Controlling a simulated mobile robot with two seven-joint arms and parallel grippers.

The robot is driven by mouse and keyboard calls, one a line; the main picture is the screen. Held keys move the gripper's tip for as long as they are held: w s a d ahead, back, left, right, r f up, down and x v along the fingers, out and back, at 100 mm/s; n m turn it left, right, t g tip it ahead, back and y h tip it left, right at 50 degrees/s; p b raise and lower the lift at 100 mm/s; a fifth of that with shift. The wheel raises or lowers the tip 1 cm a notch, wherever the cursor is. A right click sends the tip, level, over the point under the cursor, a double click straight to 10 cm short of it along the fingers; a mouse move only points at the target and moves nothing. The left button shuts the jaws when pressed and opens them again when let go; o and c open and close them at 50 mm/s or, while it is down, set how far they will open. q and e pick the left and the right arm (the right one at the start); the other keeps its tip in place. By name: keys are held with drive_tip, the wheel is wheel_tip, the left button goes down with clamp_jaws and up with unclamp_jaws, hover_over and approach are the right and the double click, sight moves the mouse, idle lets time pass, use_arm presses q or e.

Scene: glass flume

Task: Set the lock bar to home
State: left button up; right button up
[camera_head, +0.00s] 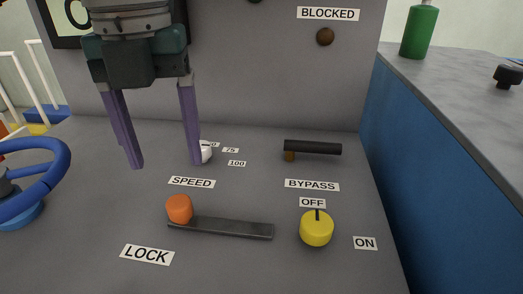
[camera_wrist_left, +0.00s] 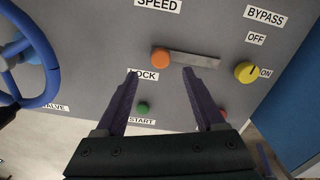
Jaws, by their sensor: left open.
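The lock bar (camera_head: 230,228) is a dark flat bar on the grey panel, with an orange knob (camera_head: 179,208) at its left end. The LOCK label (camera_head: 147,254) is below it. In the left wrist view the bar (camera_wrist_left: 195,59) runs right from the orange knob (camera_wrist_left: 160,55). My left gripper (camera_head: 167,165) is open and empty, with its two purple fingers spread in front of the panel. In the left wrist view the knob lies just beyond the gap between the fingertips (camera_wrist_left: 160,72), apart from both. My right gripper is not in view.
A yellow dial (camera_head: 316,229) is right of the bar, with a black bypass lever (camera_head: 312,147) above it. A white speed knob (camera_head: 206,150) is partly behind a finger. A blue wheel (camera_head: 35,180) is at left. Green (camera_wrist_left: 143,107) and red (camera_wrist_left: 223,112) buttons are below.

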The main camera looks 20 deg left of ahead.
sight(178, 202)
use_arm(q)
wheel_tip(178, 202, down, 9)
drive_tip(key=shift+s+d+f, duration=0.1)
drive_tip(key=shift+c, duration=0.3)
clamp_jaws()
idle(0.5)
idle(0.8)
